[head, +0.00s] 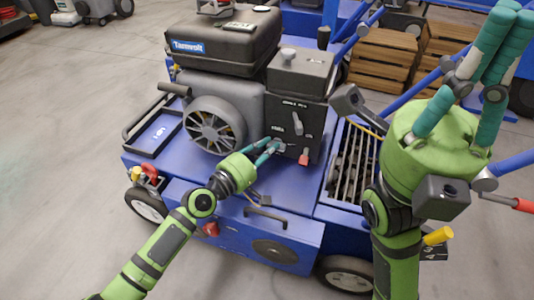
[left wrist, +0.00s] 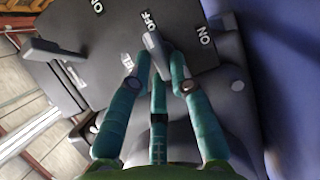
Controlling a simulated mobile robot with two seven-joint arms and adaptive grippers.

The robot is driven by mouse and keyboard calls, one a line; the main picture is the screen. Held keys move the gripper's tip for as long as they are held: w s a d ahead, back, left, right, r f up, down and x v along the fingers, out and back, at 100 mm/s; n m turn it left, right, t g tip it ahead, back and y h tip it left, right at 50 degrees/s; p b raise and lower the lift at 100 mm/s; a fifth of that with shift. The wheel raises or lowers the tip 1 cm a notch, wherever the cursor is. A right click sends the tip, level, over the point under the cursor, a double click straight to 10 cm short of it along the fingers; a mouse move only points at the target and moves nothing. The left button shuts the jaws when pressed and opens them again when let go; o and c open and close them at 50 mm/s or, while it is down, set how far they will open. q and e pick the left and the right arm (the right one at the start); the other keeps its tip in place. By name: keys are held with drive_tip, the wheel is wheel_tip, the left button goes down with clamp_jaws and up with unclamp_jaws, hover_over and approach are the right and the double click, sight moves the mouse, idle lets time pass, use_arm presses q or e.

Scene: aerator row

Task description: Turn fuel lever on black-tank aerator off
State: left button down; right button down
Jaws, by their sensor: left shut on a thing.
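The black-tank aerator (head: 262,95) has a black tank (head: 225,42) over a grey engine, with a dark control panel at its right side. My left gripper (head: 277,146) is at the lower left of that panel. In the left wrist view its teal fingers (left wrist: 160,70) are shut on a grey lever (left wrist: 153,42). The lever's upper end lies close below the OFF mark (left wrist: 148,20), with an ON mark (left wrist: 204,35) to the right. A partly covered label beside it seems to read FUEL. My right gripper (head: 500,30) is raised at the right, away from the panel; its finger opening is unclear.
Another grey lever (head: 297,123) sits higher on the panel, and a red knob (head: 304,159) is at its lower edge. A slatted grate (head: 350,160) lies to the right. Wooden crates (head: 385,55) and blue bars stand behind.

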idle(0.3)
use_arm(q)
drive_tip(key=c, duration=1.1)
unclamp_jaws()
drive_tip(key=v, duration=0.8)
drive_tip(key=shift+s+d, duration=0.1)
